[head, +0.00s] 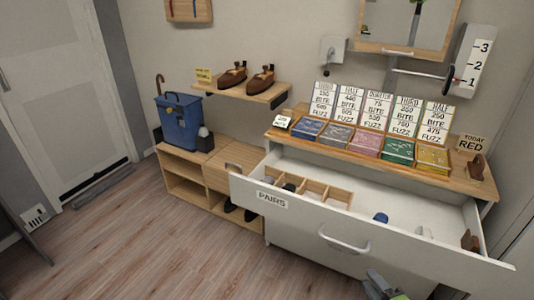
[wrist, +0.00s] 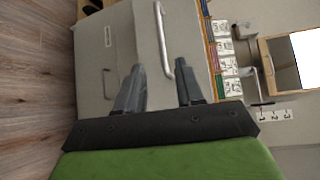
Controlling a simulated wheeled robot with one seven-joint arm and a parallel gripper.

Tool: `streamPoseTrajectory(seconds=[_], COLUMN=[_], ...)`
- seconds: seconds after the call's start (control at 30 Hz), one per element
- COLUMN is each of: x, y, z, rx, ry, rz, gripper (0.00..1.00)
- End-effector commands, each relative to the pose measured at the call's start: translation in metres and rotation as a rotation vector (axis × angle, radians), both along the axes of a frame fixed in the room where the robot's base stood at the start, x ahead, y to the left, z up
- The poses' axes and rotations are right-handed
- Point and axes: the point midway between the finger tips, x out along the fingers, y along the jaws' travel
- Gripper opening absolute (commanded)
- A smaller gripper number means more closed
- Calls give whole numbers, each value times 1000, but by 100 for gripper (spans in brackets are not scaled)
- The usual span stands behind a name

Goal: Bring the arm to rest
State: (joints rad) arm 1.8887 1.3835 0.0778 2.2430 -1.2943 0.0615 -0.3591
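My gripper (wrist: 160,76) shows in the wrist view with its two dark fingers apart and nothing between them. The fingers point toward the grey dresser front, where a metal handle (wrist: 160,38) shows. In the head view, part of my gripper (head: 380,286) shows at the bottom edge, in front of and below the open drawer (head: 395,248). The fingers appear apart from the handle, though the exact distance is hard to tell.
The drawer labelled PAIRS stands pulled out, with a wooden divider (head: 318,192) and small items inside. Coloured boxes and cards line the dresser top (head: 452,176). A low shelf unit (head: 185,186) with a blue bin (head: 178,118) stands left. The wooden floor (head: 150,255) at left is clear.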

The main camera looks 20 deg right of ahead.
Motion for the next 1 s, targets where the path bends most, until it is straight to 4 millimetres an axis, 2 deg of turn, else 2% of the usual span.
streamPoseTrajectory(seconds=[0.13,0.23,0.3,0.4,0.53,0.67,0.77,0.87,1.0], x=[6,29,50,69,78,73,63,45,11], y=[4,27,55,99,151,196,226,252,281], z=[5,29,51,83,125,173,213,255,311], rx=[-15,-85,-166,-293,-482,-698,-875,-1052,-1268], ry=[14,90,180,322,503,669,770,838,860], rz=[38,216,411,676,953,1139,1219,1244,1201], gripper=[37,37,37,37,37,37,37,37,37])
